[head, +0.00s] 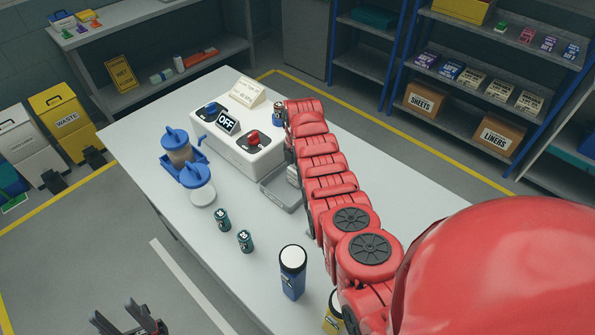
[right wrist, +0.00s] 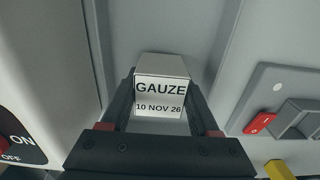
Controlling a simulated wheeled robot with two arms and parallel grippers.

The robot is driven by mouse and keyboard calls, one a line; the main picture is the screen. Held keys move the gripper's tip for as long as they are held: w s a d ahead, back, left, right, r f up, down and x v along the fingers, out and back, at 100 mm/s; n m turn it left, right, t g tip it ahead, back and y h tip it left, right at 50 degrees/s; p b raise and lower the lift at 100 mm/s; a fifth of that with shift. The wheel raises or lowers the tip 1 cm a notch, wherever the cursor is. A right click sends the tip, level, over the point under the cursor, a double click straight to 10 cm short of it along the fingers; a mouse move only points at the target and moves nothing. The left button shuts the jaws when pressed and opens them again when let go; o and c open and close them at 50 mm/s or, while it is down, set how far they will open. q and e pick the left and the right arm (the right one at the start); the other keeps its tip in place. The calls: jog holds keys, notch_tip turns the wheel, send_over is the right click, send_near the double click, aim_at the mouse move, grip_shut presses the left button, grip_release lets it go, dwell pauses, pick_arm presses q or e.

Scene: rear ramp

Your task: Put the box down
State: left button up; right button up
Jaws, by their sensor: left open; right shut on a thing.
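A white box (right wrist: 161,96) labelled GAUZE, 10 NOV 26, sits between the black fingers of my right gripper (right wrist: 161,82) in the right wrist view. The gripper is shut on it. Grey surfaces lie behind the box; I cannot tell whether it touches them. In the head view my red right arm hides most of that gripper, beside a grey tray (head: 283,194) on the white table (head: 240,290). My left gripper (head: 130,322) is open and empty at the bottom left, off the table's edge.
A white machine (head: 236,142) with an OFF sign stands left of the tray. A blue-lidded dispenser (head: 178,147), two small dark jars (head: 222,219) and a blue bottle (head: 292,273) stand on the table.

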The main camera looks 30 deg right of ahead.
jog(key=shift+f, duration=0.3)
jog(key=shift+f, duration=0.2)
jog(key=o, duration=1.4)
jog(key=shift+r, duration=0.1)
